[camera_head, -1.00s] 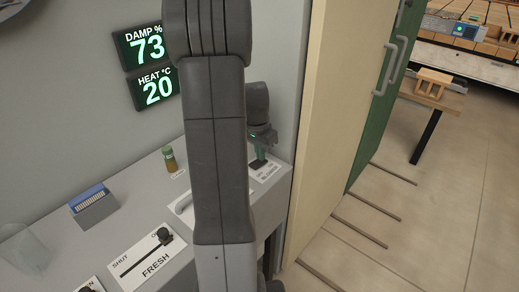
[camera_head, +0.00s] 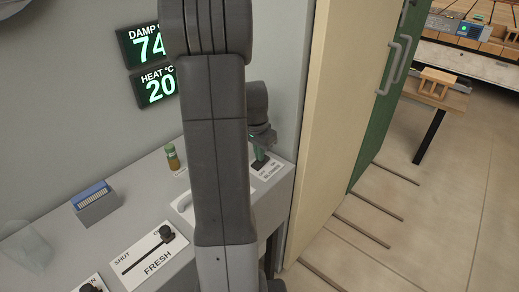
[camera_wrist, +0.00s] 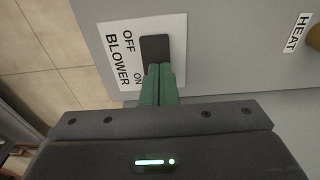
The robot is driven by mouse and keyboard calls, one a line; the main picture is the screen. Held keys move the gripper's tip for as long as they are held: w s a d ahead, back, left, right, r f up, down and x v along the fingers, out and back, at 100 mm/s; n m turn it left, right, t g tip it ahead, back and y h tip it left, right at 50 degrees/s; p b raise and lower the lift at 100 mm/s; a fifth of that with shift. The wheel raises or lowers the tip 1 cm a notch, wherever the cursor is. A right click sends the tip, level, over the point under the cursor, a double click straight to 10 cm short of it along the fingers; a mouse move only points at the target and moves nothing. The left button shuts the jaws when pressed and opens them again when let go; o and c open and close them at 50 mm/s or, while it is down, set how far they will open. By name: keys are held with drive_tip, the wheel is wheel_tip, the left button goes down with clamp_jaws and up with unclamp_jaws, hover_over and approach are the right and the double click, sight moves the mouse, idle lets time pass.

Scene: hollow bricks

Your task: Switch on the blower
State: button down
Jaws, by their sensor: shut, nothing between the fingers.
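The blower switch (camera_wrist: 155,48) is a dark rocker on a white plate (camera_wrist: 114,78) marked OFF, ON and BLOWER, seen in the wrist view. My gripper (camera_wrist: 158,70) has its green fingers together, with nothing between them, and their tips are at the ON-side end of the rocker. Whether they press on it I cannot tell. In the head view my gripper (camera_head: 260,153) points down at the blower plate (camera_head: 270,171) at the right end of the grey bench. My arm hides part of the bench there. Which way the rocker is tilted is not clear.
A FRESH slider (camera_head: 150,257) marked SHUT is on the bench front. A blue-topped box (camera_head: 95,203), a small bottle (camera_head: 171,158) and a clear cup (camera_head: 27,248) stand on the bench. Wall displays (camera_head: 147,46) read 74 and 20. A cream door panel (camera_head: 345,110) stands close right.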

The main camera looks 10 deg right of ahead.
sight(258, 163)
wheel_tip(258, 163, up, 14)
drive_tip(key=a, duration=0.1)
drive_tip(key=shift+s+f, duration=0.15)
drive_tip(key=shift+s, duration=0.3)
drive_tip(key=shift+a, duration=0.1)
drive_tip(key=p, duration=0.3)
drive_tip(key=shift+s+d+r+h, duration=0.15)
drive_tip(key=shift+d+r+h, duration=0.05)
drive_tip(key=shift+r+h, duration=0.1)
drive_tip(key=shift+f, duration=0.2)
drive_tip(key=f, duration=0.4)
drive_tip(key=w+d+f+p, duration=0.1)
drive_tip(key=f, duration=0.4)
drive_tip(key=d+f, duration=0.1)
drive_tip(key=f, duration=0.3)
drive_tip(key=shift+w+f, duration=0.3)
drive_tip(key=shift+f, duration=0.1)
drive_tip(key=shift+p, duration=0.4)
